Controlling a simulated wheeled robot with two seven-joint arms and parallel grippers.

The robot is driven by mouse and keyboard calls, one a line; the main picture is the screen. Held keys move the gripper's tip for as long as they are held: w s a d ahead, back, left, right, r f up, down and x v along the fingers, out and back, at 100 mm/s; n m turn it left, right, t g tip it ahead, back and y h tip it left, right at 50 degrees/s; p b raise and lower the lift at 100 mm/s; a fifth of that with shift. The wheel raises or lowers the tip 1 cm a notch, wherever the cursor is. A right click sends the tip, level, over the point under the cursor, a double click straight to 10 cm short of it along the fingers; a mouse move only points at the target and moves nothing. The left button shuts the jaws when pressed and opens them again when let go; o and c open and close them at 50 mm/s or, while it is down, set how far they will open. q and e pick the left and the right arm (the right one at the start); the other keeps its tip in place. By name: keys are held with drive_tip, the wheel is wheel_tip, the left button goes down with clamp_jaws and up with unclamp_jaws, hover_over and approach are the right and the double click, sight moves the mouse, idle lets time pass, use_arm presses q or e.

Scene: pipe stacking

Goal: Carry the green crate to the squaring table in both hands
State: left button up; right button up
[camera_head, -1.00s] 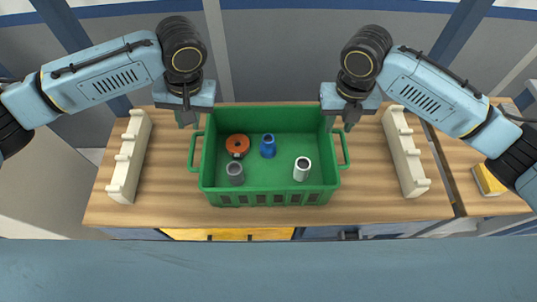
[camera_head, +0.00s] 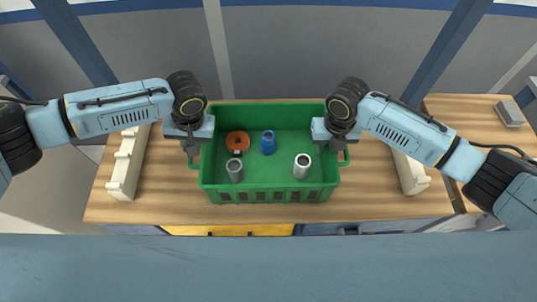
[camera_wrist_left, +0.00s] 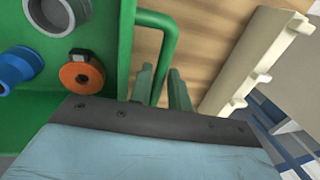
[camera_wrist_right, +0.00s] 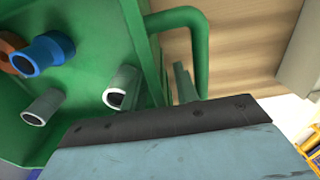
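The green crate (camera_head: 268,197) stands level on a wooden bench, with a loop handle on each short side. Inside are a blue pipe piece (camera_head: 268,143), an orange ring (camera_head: 237,141), a grey pipe (camera_head: 234,170) and a white pipe (camera_head: 302,166). My left gripper (camera_head: 191,148) is open at the left handle; in the left wrist view its fingers (camera_wrist_left: 161,88) lie either side of the handle bar (camera_wrist_left: 169,45). My right gripper (camera_head: 341,147) looks open at the right handle (camera_wrist_right: 203,55); only one finger shows clearly in the right wrist view. I cannot identify the squaring table for certain.
Cream notched racks stand left (camera_head: 128,162) and right (camera_head: 410,172) of the crate on the bench (camera_head: 160,205). My right arm partly covers the right rack. Another wooden surface (camera_head: 470,108) lies at the right with a grey block (camera_head: 510,113).

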use_arm(q)
drive_tip(key=shift+a+f, duration=0.15)
drive_tip(key=shift+f, duration=0.55)
use_arm(e)
drive_tip(key=shift+f, duration=0.7)
use_arm(q)
drive_tip(key=shift+c, duration=0.3)
use_arm(e)
drive_tip(key=shift+c, duration=0.3)
use_arm(q)
clamp_jaws()
use_arm(e)
drive_tip(key=c, duration=0.5)
clamp_jaws()
use_arm(q)
drive_tip(key=shift+w+r, duration=0.1)
